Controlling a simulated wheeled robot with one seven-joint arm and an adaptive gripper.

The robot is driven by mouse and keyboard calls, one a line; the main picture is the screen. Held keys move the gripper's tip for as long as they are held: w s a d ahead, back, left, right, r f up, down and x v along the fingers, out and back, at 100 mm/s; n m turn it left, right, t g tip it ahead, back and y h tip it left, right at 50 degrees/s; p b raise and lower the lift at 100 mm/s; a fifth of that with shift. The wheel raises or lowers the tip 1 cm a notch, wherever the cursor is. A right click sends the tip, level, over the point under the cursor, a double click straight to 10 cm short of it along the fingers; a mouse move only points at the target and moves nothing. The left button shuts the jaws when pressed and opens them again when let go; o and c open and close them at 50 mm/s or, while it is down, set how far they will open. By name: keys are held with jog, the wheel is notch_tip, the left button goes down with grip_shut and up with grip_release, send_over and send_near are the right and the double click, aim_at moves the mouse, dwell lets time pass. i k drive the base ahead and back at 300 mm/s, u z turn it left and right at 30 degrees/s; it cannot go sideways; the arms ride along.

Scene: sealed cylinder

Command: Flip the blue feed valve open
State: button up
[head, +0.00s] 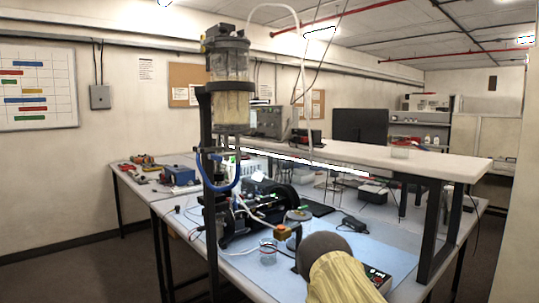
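A clear cylinder (231,108) with pale yellowish contents stands high in a dark clamp on a black post (208,225). A blue tube (222,187) loops down under it, beside the post. Small fittings sit where the tube meets the underside of the cylinder. I cannot make out a blue valve handle there or tell its position. My gripper does not show in the head view. A rounded dark grey and yellow shape (345,276) rises at the bottom edge; I cannot tell whether it is part of my arm.
A workbench with a blue mat (235,262) holds dark machinery (268,205), a small glass beaker (268,252) and a dark box with buttons (376,277). A raised white shelf (425,161) spans the bench, with a monitor (360,125) behind it. Floor is free at the left.

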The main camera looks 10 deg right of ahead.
aim_at(217, 157)
jog(key=z, duration=0.1)
jog(key=k, duration=0.45)
jog(key=u, duration=2)
jog(key=i, duration=1.25)
jog(key=z, duration=2.25)
